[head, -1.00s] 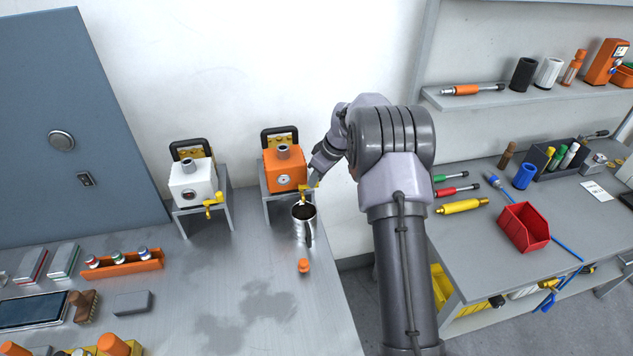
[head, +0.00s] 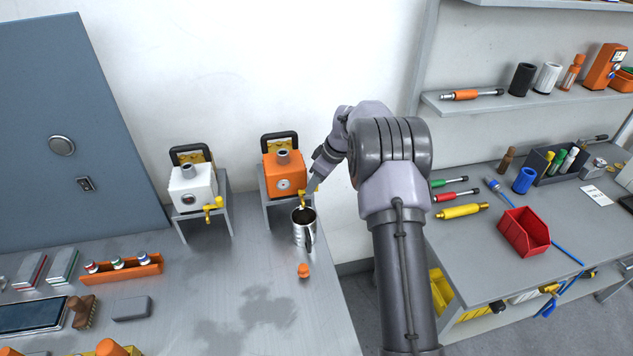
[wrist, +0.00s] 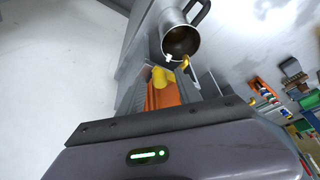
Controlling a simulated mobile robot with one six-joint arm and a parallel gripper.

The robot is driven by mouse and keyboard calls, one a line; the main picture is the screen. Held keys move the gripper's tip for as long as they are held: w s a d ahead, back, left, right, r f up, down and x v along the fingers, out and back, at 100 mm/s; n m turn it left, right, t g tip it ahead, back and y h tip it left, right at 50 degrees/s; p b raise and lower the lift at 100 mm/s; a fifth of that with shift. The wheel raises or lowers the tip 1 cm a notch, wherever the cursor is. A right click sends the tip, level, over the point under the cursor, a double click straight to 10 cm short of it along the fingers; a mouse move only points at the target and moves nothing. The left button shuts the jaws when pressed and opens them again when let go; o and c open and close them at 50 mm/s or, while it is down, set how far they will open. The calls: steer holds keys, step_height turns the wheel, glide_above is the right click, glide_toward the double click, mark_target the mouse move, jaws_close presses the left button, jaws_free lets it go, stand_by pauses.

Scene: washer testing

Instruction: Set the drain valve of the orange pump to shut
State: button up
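The orange pump (head: 284,176) stands on a small grey stand at the back of the bench, with a yellow drain valve (head: 303,199) low on its front right. In the wrist view the yellow valve (wrist: 163,77) shows against the orange pump body (wrist: 160,97). My gripper (head: 311,188) is at the valve, coming from the right. In the wrist view its fingers look apart, with yellow and orange showing between them. Whether they touch the valve handle I cannot tell. A metal mug (head: 304,232) with dark contents stands below the valve; it also shows in the wrist view (wrist: 181,42).
A white pump (head: 191,186) with its own yellow valve stands to the left. A small orange cap (head: 304,270) lies in front of the mug. An orange rack (head: 121,269) and a grey block (head: 131,307) lie front left. The bench middle is clear apart from dark patches.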

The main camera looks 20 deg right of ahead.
steer(key=p+v, duration=0.2)
steer(key=v, duration=1.5)
steer(key=shift+s+r+p, duration=0.2)
steer(key=shift+r+p, duration=0.05)
steer(key=shift+p, duration=0.05)
steer(key=s+a+r+m+t+b, duration=0.15)
steer(key=s+a+m+b, duration=0.65)
steer(key=s+a, duration=0.9)
steer(key=s+a+f+m+b, duration=0.1)
steer(key=s+a+f+b, duration=0.3)
steer(key=s, duration=0.4)
steer(key=s+a+f+m+b, duration=0.2)
steer(key=s+f, duration=0.4)
steer(key=s, duration=0.3)
steer(key=shift+a+t+h+b, duration=0.3)
steer(key=shift+a+t+b, duration=0.05)
steer(key=shift+a+b, duration=0.6)
